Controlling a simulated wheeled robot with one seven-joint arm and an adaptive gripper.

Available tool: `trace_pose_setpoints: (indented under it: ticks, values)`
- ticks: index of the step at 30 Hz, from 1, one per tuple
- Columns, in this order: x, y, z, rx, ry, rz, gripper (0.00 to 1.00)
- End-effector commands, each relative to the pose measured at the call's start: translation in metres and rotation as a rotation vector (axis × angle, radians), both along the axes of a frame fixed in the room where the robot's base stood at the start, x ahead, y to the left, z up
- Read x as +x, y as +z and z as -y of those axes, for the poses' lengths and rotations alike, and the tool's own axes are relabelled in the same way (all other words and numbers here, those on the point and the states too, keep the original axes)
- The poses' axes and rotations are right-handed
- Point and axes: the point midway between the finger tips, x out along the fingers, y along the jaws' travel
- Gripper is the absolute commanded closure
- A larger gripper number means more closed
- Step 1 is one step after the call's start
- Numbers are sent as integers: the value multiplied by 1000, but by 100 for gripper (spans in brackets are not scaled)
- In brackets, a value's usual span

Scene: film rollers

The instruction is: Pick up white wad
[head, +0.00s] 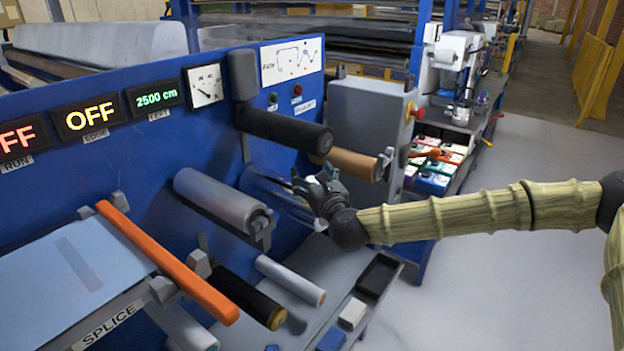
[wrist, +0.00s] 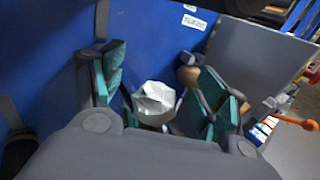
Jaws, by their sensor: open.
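The white wad (wrist: 155,102) is a crumpled, pale, faceted lump in the wrist view. It shows between the two teal-padded fingers of my gripper (wrist: 160,95). The fingers are spread, one on each side of it, and I see no clear contact. The wad's lower part is hidden behind the gripper body. In the head view my dark gripper (head: 316,188) is beside the blue machine panel, near shiny film below the rollers. There its fingers largely hide the wad, and I cannot make it out clearly.
A black roller (head: 285,130) and a brown roller (head: 350,162) stick out above my gripper. A grey roller (head: 222,203) is to its left. Below, a shelf holds a black tray (head: 378,276) and a white block (head: 352,313). The grey floor (head: 520,285) at right is clear.

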Motion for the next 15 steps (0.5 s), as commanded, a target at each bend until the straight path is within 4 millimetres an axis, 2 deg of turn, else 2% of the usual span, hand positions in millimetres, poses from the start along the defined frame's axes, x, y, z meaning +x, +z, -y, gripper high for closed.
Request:
trace_pose_setpoints:
  ticks: [8, 14, 15]
  values:
    - [3, -1, -1, 0, 0, 0, 27]
    - [2, -1, -1, 0, 0, 0, 62]
    - [2, -1, -1, 0, 0, 0, 64]
